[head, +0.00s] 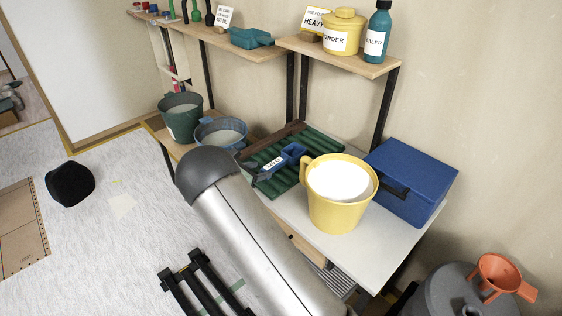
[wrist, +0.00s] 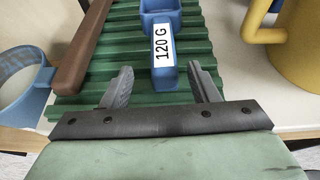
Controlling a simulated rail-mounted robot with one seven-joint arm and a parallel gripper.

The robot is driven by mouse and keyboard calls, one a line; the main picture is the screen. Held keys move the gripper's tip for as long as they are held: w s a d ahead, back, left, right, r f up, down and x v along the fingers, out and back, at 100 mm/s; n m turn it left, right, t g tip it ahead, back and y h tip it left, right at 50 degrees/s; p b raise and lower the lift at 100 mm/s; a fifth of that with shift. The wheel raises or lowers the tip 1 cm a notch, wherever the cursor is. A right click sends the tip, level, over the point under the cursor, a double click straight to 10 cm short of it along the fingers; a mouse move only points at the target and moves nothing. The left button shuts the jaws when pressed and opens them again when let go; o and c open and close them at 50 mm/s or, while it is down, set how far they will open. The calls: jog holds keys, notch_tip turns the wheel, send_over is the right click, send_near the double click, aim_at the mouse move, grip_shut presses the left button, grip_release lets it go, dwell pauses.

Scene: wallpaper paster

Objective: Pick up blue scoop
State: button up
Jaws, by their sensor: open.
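The blue scoop (head: 285,158) lies on a green ribbed mat (head: 306,143) on the table. Its handle bears a white label reading 120 G. In the wrist view the blue scoop (wrist: 163,45) is at top centre, with its handle pointing toward me and its cup cut off by the top edge. My gripper (wrist: 160,87) is open, with its two grey fingers on either side of the handle's near end. In the head view my arm's grey end hides part of the mat's left side.
A yellow jug (head: 335,215) with white contents stands right of the scoop. A blue box (head: 412,182) is behind it. A brown bar (wrist: 92,45) lies along the mat's left side. A blue container (head: 221,133) and dark green bucket (head: 181,117) stand left. Shelves (head: 345,58) hang above.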

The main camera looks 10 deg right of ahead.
aim_at(273, 167)
jog(key=shift+x, duration=0.75)
jog(key=x, duration=0.2)
jog(key=p+x, duration=0.1)
jog(key=x, duration=0.1)
jog(key=shift+s+d+p, duration=0.1)
jog(key=shift+d+p, duration=0.2)
jog(key=shift+d, duration=0.15)
jog(key=shift+w+d+f, duration=0.15)
jog(key=shift+w+d, duration=0.1)
jog(key=c, duration=1.1)
